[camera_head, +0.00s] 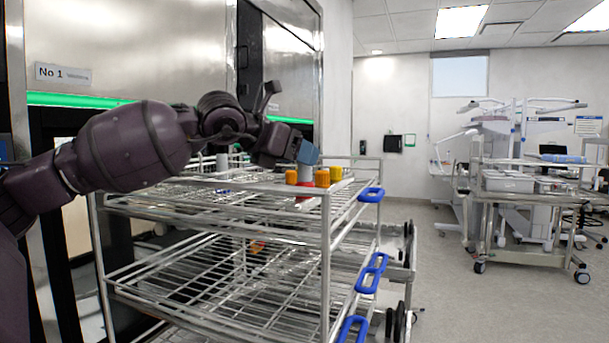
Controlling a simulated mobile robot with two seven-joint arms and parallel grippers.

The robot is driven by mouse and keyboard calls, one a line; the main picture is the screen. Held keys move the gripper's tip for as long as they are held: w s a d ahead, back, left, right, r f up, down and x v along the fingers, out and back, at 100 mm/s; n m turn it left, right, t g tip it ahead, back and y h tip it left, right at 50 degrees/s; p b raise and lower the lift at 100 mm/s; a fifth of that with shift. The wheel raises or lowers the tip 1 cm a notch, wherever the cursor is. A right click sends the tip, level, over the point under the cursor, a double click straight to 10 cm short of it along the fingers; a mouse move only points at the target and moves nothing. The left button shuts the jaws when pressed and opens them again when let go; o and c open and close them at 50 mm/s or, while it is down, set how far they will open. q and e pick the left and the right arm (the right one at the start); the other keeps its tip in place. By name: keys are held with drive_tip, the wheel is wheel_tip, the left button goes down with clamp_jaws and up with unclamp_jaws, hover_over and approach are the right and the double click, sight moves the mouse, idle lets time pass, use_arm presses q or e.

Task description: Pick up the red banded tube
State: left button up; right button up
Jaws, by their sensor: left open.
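A pale grey upright tube (305,174) with red at its lower part stands on the top shelf of the wire rack cart, near its right front corner. It appears to be the red banded tube, though it is small and partly covered. My left gripper (281,143) is open, above and just left of the tube. A blue block (308,153) shows at the gripper, right over the tube's top; I cannot tell whether it belongs to the gripper or the tube. Contact between gripper and tube cannot be made out. My right gripper is not in view.
Orange-capped items (322,178) and a yellow one (336,173) stand close around the tube. The wire cart (326,235) has blue handles (371,194) and stands before a steel washer (150,45). Open floor (450,290) lies to the right, with another cart (525,208) beyond.

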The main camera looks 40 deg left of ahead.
use_arm(q)
drive_tip(key=shift+w+d+f, duration=0.2)
drive_tip(key=shift+w+f, duration=0.05)
drive_tip(key=shift+w, duration=0.35)
drive_tip(key=c, duration=1)
drive_tip(key=shift+r, duration=0.15)
